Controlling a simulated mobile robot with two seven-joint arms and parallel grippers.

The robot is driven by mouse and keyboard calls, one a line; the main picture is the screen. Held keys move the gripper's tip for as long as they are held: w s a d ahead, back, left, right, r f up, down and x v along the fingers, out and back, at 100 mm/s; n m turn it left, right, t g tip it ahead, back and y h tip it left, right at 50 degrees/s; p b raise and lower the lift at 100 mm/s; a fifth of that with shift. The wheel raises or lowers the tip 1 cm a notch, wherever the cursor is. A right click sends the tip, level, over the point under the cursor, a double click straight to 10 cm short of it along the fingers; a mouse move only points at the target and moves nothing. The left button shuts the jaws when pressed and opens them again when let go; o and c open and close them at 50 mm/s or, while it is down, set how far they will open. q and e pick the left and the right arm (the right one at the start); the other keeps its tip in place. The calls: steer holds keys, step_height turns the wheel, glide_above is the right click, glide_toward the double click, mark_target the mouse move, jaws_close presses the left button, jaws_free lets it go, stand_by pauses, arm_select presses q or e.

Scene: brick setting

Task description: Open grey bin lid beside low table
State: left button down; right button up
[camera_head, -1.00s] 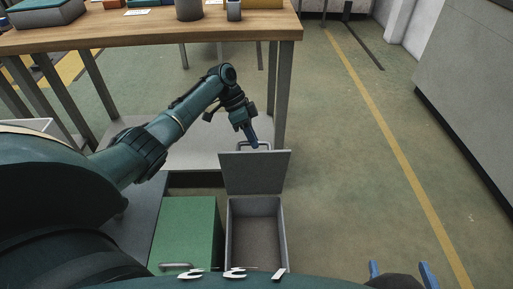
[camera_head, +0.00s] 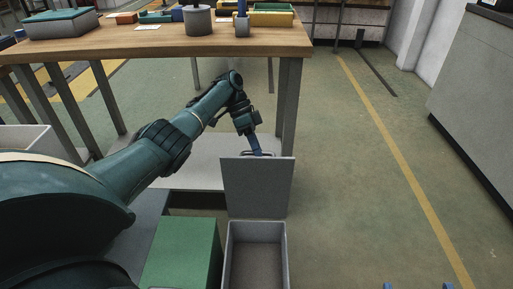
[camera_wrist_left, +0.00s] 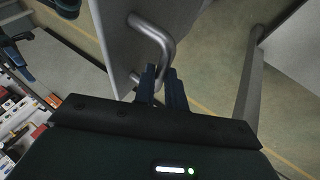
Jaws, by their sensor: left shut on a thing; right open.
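The grey bin (camera_head: 284,255) stands on the floor with its empty inside showing. Its grey lid (camera_head: 257,190) stands raised, nearly upright, at the bin's far edge. The lid's metal handle (camera_head: 270,154) is at its top and shows large in the left wrist view (camera_wrist_left: 163,38). My left gripper (camera_head: 258,149) is shut on this handle; its blue fingers also show in the left wrist view (camera_wrist_left: 164,86). My right gripper (camera_head: 418,286) barely shows at the bottom edge, with two blue fingertips wide apart and nothing between them.
A green bin (camera_head: 185,250) stands just left of the grey bin. A wooden workbench (camera_head: 150,44) with boxes and a grey pot (camera_head: 198,22) is behind, its leg close to the lid. The floor (camera_head: 350,190) to the right is clear.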

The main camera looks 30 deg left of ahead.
arm_select(q)
steer(key=shift+s+f, duration=0.25)
steer(key=shift+f, duration=0.3)
steer(key=c, duration=1.7)
jaws_free()
steer(key=shift+w+a+f, duration=0.1)
steer(key=shift+o, duration=1.2)
steer(key=shift+r, duration=0.2)
steer(key=v, duration=0.7)
steer(key=shift+r, duration=0.2)
steer(key=shift+a, duration=0.15)
